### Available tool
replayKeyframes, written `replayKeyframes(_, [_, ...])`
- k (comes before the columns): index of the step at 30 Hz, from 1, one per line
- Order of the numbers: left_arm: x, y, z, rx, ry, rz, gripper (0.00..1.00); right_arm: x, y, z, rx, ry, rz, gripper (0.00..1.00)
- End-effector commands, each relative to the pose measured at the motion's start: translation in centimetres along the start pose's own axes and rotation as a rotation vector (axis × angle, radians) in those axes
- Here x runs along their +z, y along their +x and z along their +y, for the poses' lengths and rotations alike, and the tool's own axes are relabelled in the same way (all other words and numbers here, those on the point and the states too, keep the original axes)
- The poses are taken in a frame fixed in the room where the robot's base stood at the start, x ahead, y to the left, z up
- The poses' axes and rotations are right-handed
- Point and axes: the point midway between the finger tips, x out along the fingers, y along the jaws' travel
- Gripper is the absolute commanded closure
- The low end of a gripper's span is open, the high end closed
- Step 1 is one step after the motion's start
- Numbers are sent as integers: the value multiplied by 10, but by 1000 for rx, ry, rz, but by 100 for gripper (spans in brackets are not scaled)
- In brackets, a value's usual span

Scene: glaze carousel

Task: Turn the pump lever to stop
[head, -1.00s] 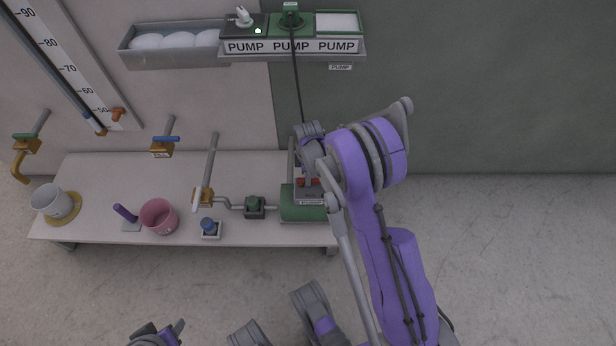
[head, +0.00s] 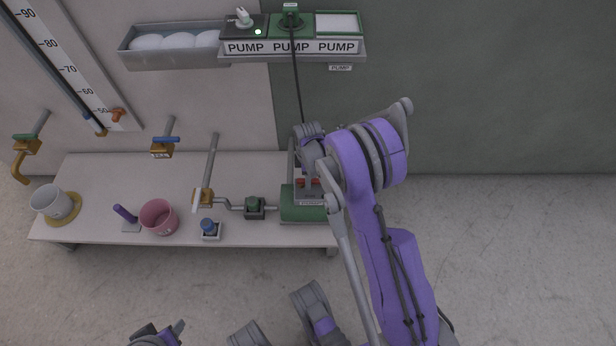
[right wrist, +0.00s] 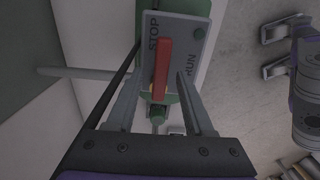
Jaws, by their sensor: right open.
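The pump lever (right wrist: 163,62) is a red bar with yellow near its lower end. It stands on a grey plate (right wrist: 188,32) marked STOP on its left and RUN on its right, pointing up the picture beside the word STOP. My right gripper (right wrist: 158,76) is open, with one finger on each side of the lever and visible gaps. In the head view, red of the lever (head: 308,182) shows above the green pump (head: 300,212), and my right wrist hides part of the plate. My left gripper (head: 168,334) is cut off at the bottom edge; its jaws are unclear.
The bench (head: 100,180) bears a pink pot (head: 158,216), a grey pot (head: 50,201) and a blue knob (head: 208,225). A pipe runs to the pump through a green-topped fitting (head: 254,206). A PUMP-labelled shelf (head: 292,47) hangs above. Floor at right is clear.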

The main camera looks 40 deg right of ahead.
Motion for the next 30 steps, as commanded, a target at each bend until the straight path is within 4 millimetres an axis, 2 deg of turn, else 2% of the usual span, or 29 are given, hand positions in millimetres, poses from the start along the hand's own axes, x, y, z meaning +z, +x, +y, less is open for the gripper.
replayKeyframes(5, [-2, -6, 0, 0, 0, 2, 50, 0, -20, 0, 0, 0, 0, 48])
replayKeyframes(12, [-5, -22, 0, 0, 0, 6, 50, 0, -70, 0, 1, 0, 0, 48])
replayKeyframes(18, [-7, -30, 0, 0, 0, 8, 50, 0, -99, 0, 1, 0, 0, 48])
replayKeyframes(22, [-8, -32, 0, 0, 0, 9, 50, 0, -107, 0, 0, 0, 0, 48])
replayKeyframes(30, [-8, -32, 0, 0, 0, 9, 50, 0, -108, 0, 0, 0, 0, 48])
